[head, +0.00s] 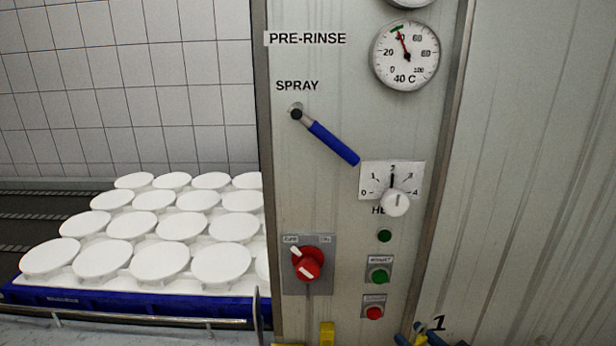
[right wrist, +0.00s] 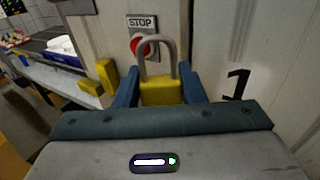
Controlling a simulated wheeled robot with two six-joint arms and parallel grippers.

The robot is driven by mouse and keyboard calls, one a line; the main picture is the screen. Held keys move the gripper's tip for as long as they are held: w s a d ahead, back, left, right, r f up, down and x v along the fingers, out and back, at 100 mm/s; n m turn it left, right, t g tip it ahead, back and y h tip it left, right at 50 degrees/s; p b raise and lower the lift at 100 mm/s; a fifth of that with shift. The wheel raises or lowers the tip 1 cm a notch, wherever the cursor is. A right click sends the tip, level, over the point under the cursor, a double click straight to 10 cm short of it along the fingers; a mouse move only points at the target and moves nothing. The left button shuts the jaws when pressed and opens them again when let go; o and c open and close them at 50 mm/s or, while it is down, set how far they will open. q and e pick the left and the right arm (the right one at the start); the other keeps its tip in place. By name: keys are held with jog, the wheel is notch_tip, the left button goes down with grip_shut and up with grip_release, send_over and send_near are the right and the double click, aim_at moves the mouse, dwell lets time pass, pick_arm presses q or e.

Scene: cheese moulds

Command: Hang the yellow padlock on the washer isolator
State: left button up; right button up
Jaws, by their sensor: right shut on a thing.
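The yellow padlock (right wrist: 162,92) is held upright between the blue fingers of my right gripper (right wrist: 160,90), its grey shackle pointing up. The gripper also shows at the bottom edge of the head view (head: 420,338), low on the panel's right side and mostly cut off. The washer isolator (head: 307,264) is a red rotary knob on a grey plate, in the lower left of the panel. My right gripper is below and to the right of it, with the padlock apart from it. My left gripper is not in view.
A red stop button (head: 374,313) and green button (head: 379,276) sit between isolator and gripper. A blue-handled spray lever (head: 332,142) and white dial knob (head: 396,202) stick out above. Yellow parts (head: 327,333) stand below the isolator. White moulds (head: 130,226) fill a blue tray at left.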

notch_tip(320, 180, up, 6)
jog(key=p, duration=0.5)
jog(key=shift+w+r, duration=0.1)
jog(key=shift+r, duration=0.15)
jog(key=shift+r+p, duration=0.6)
jog(key=shift+p, duration=0.05)
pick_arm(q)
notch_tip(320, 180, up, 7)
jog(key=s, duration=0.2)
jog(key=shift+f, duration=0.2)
